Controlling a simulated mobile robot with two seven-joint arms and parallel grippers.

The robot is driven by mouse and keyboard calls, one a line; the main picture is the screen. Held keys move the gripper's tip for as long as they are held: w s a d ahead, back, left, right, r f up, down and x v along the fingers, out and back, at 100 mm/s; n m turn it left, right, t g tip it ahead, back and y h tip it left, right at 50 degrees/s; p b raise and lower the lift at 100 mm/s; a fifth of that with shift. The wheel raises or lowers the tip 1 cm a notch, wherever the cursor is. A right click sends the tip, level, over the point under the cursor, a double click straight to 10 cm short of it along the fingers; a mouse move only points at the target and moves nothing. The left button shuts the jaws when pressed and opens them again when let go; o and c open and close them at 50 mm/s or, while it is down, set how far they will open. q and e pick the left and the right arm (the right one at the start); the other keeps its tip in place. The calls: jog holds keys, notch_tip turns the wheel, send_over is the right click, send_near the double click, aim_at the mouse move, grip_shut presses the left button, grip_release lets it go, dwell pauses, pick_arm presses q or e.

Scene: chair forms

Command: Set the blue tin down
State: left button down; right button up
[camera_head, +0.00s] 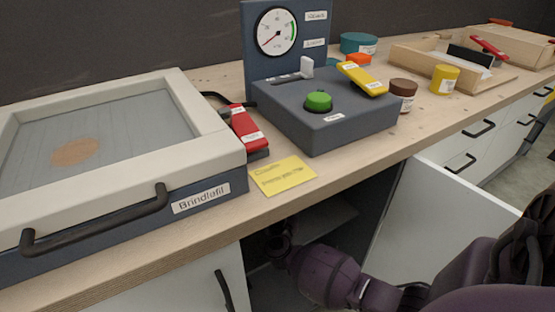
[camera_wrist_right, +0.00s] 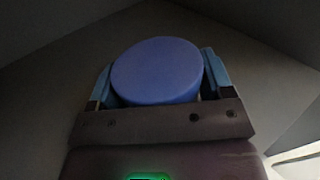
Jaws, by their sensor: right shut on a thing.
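The blue tin (camera_wrist_right: 157,70) shows in the right wrist view as a round blue top. It sits between the two fingers of my right gripper (camera_wrist_right: 158,85), which is shut on it. In the head view my right arm reaches down into the open cabinet (camera_head: 320,225) under the counter. The gripper and the tin are hidden there in the dark. I cannot tell whether the tin touches a shelf. My left gripper does not show in either view.
The cabinet door (camera_head: 435,215) stands open to the right of my arm. Dark cabinet walls (camera_wrist_right: 50,75) surround the gripper. On the counter (camera_head: 350,170) stand a Brindlefil box (camera_head: 205,195), a gauge panel with a green button (camera_head: 318,101), a yellow note (camera_head: 283,174), and several tins, including a yellow one (camera_head: 444,79).

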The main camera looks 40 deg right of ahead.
notch_tip(320, 180, down, 3)
jog(key=shift+f+b, duration=0.2)
jog(key=shift+b, duration=0.5)
jog(key=shift+f, duration=0.2)
jog(key=shift+r, duration=0.25)
jog(key=shift+f, duration=0.2)
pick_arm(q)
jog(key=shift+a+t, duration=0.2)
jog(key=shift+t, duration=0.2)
pick_arm(e)
jog(key=o, duration=1)
